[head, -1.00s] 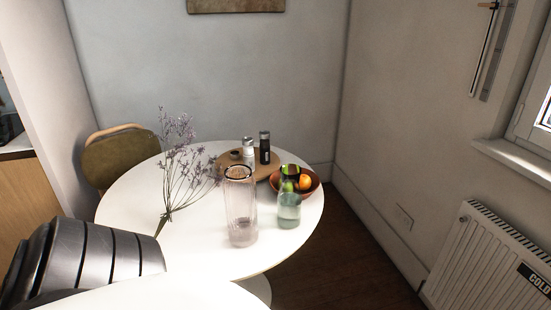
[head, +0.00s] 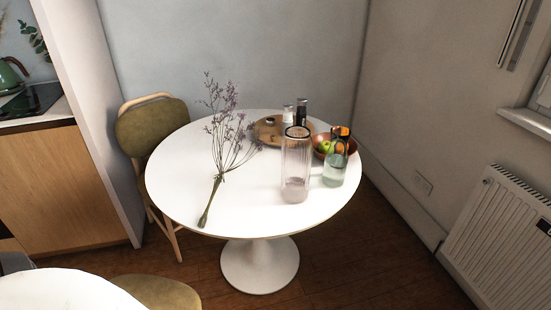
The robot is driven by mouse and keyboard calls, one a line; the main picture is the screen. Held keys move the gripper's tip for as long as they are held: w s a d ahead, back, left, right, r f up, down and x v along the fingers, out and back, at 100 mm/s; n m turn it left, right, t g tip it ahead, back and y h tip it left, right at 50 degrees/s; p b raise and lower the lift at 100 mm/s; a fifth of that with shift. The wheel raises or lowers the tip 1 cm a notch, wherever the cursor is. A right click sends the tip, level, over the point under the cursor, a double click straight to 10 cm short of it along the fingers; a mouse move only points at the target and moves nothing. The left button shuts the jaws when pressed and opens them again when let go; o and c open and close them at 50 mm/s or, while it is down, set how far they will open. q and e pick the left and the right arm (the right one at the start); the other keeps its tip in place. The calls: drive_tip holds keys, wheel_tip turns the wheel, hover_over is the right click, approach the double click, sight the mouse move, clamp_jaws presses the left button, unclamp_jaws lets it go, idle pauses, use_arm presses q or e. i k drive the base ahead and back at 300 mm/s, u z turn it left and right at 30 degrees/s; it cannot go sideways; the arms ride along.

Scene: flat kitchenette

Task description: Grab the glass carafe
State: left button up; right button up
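Two glass vessels stand upright side by side on the right part of the round white table (head: 180,185). One is a tall ribbed, pinkish clear glass vessel (head: 296,165) with a dark rim. The other is a shorter greenish clear glass bottle (head: 334,172) with a narrower neck, just right of it. I cannot tell for certain which of them is the carafe. Neither of my grippers shows in the head view, and nothing touches the two vessels.
Purple dried flowers (head: 219,172) lie on the table's left half. Behind the vessels are a wooden tray (head: 268,137) with two shakers and a reddish fruit bowl (head: 319,144). An olive chair (head: 150,128) stands at left, a radiator (head: 500,235) at right. The table's front is clear.

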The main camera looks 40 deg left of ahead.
sight(336, 157)
drive_tip(key=u, duration=1.2)
drive_tip(key=i, duration=0.35)
drive_tip(key=z, duration=0.05)
